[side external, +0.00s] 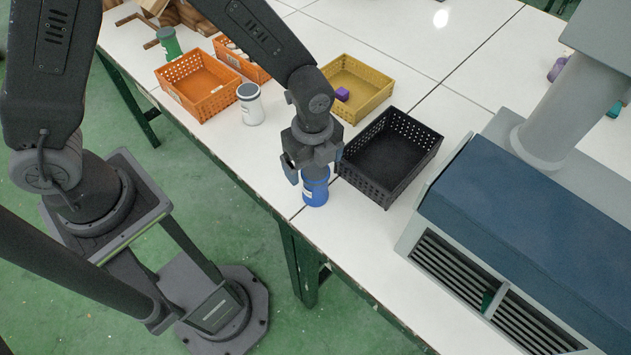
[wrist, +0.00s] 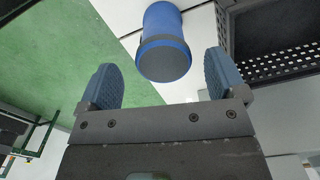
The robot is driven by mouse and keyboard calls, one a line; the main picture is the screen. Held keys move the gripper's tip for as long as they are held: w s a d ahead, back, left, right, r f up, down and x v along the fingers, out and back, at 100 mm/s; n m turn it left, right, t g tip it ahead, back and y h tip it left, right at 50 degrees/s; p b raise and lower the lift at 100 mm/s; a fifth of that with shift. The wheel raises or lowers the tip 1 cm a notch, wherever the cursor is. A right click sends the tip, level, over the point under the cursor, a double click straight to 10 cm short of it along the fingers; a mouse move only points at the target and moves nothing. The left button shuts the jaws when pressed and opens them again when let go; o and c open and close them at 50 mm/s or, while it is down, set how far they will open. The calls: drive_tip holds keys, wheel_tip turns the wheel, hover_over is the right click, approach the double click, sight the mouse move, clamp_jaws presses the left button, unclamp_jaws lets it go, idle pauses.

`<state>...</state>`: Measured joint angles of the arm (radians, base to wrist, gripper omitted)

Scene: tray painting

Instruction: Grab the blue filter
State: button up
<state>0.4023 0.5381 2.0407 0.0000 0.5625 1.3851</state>
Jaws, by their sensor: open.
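A black perforated basket (side external: 425,150) stands just right of my gripper. A yellow basket (side external: 375,103) with a purple block, a white canister (side external: 250,105), an orange basket (side external: 210,103) and a green canister (side external: 168,42) stand farther back. A large machine (side external: 540,230) fills the right.

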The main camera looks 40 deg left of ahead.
wheel_tip(320, 180, down, 5)
drive_tip(key=shift+w+f, duration=0.1)
drive_tip(key=shift+w, duration=0.05)
drive_tip(key=c, duration=1.1)
